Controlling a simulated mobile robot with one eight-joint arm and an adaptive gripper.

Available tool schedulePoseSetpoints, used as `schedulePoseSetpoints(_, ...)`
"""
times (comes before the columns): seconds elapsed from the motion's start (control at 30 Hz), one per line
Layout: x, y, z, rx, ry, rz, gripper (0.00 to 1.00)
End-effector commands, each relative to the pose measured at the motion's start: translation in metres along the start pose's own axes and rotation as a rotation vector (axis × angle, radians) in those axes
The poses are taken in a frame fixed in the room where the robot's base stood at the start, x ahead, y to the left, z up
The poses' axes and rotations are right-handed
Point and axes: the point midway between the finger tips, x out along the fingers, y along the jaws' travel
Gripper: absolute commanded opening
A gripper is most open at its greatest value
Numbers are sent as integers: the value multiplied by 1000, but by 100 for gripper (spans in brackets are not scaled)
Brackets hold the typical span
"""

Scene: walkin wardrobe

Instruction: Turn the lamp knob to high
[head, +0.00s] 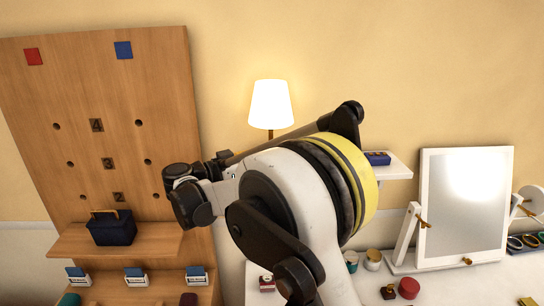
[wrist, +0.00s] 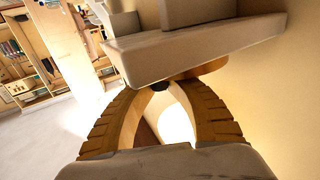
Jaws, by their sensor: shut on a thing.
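The lamp (head: 270,104) is lit, with a glowing white shade on a thin wooden stem against the wall. My arm hides its lower part and the knob in the head view. In the wrist view, the two ridged tan fingers of my gripper (wrist: 163,85) curve together. Their tips are shut on a small dark piece (wrist: 160,84), apparently the lamp knob, below a brown rounded part (wrist: 207,69). A bright white glow shows between the fingers. The knob's setting cannot be read. My gripper is hidden behind the arm in the head view.
A pale shelf edge (wrist: 195,42) lies close above the fingertips. A wooden pegboard (head: 95,130) with a dark basket (head: 111,227) stands at left. A tilting mirror (head: 464,205), a red jar (head: 408,287) and other small items stand on the white table at right.

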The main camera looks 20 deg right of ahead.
Motion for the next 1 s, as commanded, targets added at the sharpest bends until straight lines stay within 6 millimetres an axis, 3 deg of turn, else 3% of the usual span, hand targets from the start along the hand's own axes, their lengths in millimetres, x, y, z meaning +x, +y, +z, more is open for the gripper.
schedulePoseSetpoints(0.4,0,0,0,0,-1,195,0)
schedulePoseSetpoints(0.97,1,0,0,0,0,225,0)
schedulePoseSetpoints(1.0,1,0,0,0,0,225,24)
